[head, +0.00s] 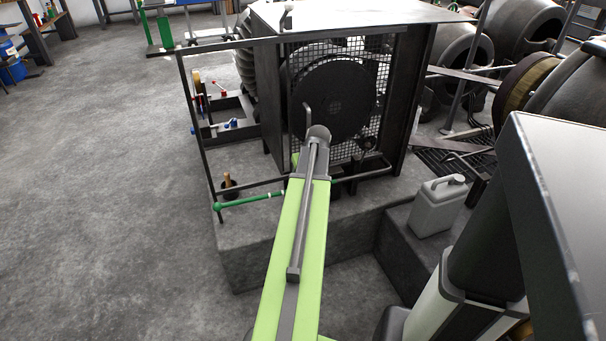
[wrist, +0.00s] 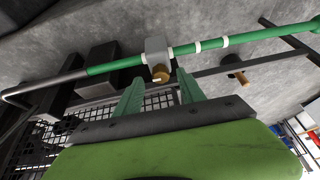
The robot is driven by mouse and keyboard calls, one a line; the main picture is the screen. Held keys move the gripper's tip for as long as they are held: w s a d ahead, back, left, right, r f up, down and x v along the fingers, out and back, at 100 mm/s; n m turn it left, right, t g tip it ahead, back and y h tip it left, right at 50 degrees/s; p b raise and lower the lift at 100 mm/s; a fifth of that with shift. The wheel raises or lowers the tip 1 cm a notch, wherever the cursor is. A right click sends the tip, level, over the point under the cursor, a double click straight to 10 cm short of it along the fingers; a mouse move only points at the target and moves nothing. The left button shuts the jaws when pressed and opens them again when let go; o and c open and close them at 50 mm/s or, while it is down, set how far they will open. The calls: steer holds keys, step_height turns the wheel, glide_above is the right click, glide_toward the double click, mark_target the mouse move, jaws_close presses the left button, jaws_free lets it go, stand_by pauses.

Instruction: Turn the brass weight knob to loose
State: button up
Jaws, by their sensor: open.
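In the wrist view, the brass weight knob (wrist: 160,74) sticks out of a grey block-shaped weight (wrist: 155,50). The weight sits around a green lever bar (wrist: 115,65), with white bands beside it to the right. My gripper (wrist: 159,80) is open, with one green finger on each side of the knob in the picture. I cannot tell how far the knob is from the fingertips; no contact shows. In the head view the green bar (head: 245,200) runs behind my arm, which hides the weight and knob. The knob's turn setting cannot be read.
A wire mesh guard (head: 370,85) covers a dark round wheel (head: 335,100) behind my arm. A dark frame post (head: 200,140) stands left of it. A brass peg (head: 227,180) stands near the bar. A grey jerrycan (head: 438,207) is at right. The left floor is clear.

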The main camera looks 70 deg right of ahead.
steer(key=p+v, duration=1.3)
steer(key=v, duration=0.3)
steer(key=shift+w+d, duration=0.1)
steer(key=shift+w, duration=0.05)
